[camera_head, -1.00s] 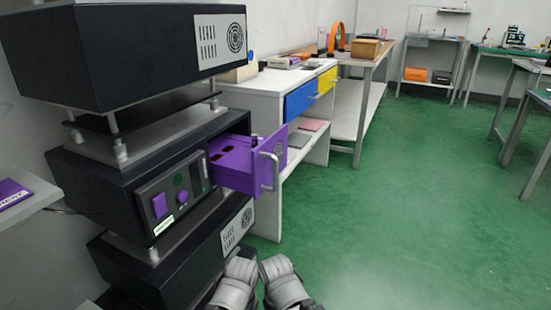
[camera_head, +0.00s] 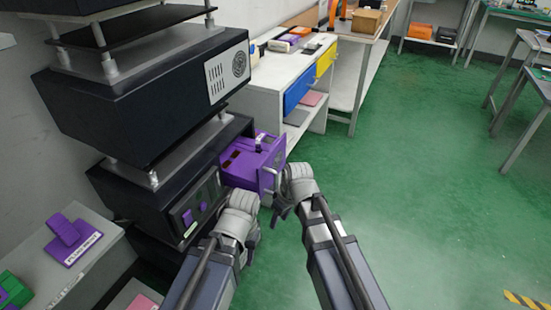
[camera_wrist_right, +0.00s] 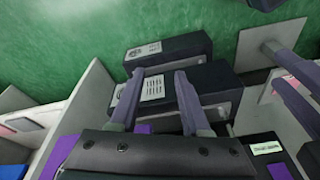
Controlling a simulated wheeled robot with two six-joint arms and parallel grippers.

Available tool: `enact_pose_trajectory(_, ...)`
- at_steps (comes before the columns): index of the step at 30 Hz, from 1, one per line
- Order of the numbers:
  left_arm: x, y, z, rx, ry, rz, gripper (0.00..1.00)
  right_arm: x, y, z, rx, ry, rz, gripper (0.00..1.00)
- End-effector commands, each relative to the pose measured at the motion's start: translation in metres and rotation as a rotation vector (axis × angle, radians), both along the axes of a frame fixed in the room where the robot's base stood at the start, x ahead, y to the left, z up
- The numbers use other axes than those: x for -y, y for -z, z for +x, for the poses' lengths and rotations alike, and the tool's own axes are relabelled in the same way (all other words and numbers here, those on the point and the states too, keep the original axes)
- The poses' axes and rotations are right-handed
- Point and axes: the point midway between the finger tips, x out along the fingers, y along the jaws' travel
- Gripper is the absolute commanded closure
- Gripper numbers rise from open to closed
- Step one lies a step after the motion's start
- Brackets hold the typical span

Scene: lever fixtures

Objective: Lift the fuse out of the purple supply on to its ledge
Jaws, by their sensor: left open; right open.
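The purple supply is a dark box in a stack, with its purple drawer (camera_head: 239,172) pulled out in the head view. My right gripper (camera_head: 279,212) is open and empty, just below and beside the drawer front. Its spread fingers show in the right wrist view (camera_wrist_right: 157,90). A labelled purple plate with a raised block (camera_head: 72,240) sits on the left shelf.
The grey shelf (camera_head: 95,262) at left also holds a green item (camera_head: 12,290). Dark boxes (camera_head: 150,90) are stacked above the supply. A white bench (camera_head: 262,105) with blue and yellow drawers stands behind.

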Motion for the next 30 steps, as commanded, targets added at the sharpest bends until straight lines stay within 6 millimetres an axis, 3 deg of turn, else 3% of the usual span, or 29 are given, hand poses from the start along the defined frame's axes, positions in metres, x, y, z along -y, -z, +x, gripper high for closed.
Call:
enact_pose_trajectory(1,0.000,-0.035,0.000,-0.001,0.000,0.000,0.53,0.002,-0.036,0.010,0.016,-0.015,0.011,0.53)
enact_pose_trajectory(3,0.000,-0.058,0.000,-0.001,0.000,-0.001,0.53,0.004,-0.061,0.021,0.040,-0.043,0.028,0.53)
enact_pose_trajectory(9,0.000,-0.109,-0.001,-0.002,0.000,0.000,0.53,0.010,-0.117,0.046,0.105,-0.106,0.064,0.53)
enact_pose_trajectory(12,0.000,-0.125,-0.001,-0.003,0.000,0.000,0.53,0.013,-0.134,0.055,0.129,-0.127,0.074,0.53)
enact_pose_trajectory(19,0.000,-0.138,-0.001,-0.003,0.000,-0.001,0.53,0.015,-0.149,0.063,0.155,-0.150,0.084,0.53)
enact_pose_trajectory(30,0.000,-0.129,-0.001,-0.003,0.000,-0.001,0.53,0.014,-0.140,0.065,0.157,-0.152,0.085,0.53)
